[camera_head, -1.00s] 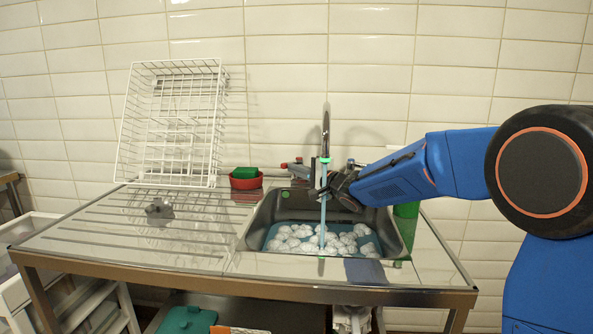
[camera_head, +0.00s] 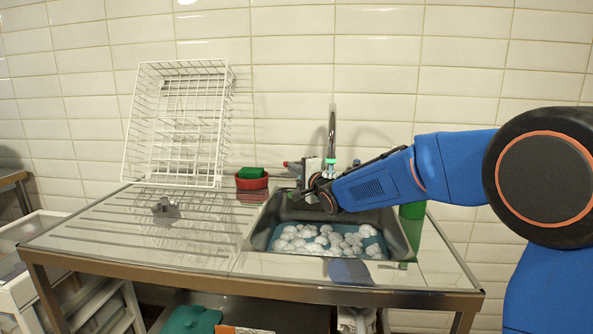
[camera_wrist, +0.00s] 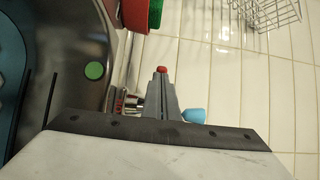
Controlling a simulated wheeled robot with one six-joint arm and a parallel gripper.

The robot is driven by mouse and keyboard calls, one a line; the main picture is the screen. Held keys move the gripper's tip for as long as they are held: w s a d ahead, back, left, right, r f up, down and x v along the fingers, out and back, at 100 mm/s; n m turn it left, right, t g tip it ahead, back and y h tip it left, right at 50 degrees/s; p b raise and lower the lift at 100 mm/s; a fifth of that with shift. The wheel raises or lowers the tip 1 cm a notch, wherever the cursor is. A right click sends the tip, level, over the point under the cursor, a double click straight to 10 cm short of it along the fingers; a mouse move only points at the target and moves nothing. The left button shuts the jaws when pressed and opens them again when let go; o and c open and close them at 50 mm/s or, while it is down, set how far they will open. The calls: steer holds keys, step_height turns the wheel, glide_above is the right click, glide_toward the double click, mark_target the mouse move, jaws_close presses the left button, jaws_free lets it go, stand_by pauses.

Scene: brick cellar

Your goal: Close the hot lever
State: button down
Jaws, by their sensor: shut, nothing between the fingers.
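The hot lever (camera_head: 291,167) is a grey lever with a red tip at the left of the tap in the head view. In the wrist view a red tip (camera_wrist: 162,69) shows just beyond the fingertips. The chrome tap spout (camera_head: 332,125) rises behind the sink, and no water stream shows below it. My gripper (camera_head: 311,195) is shut and empty over the back of the sink, close to the lever. Its grey fingers (camera_wrist: 162,88) are together in the wrist view. I cannot tell whether they touch the lever. My gripper and wrist partly hide the tap's base.
The sink (camera_head: 259,230) holds several white balls or suds over a blue bottom. A red bowl with a green sponge (camera_head: 251,178) stands left of the tap. A white wire rack (camera_head: 178,125) leans on the wall.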

steer(key=shift+w+a, duration=1)
steer(key=shift+a, duration=0.25)
steer(key=shift+w+a, duration=0.1)
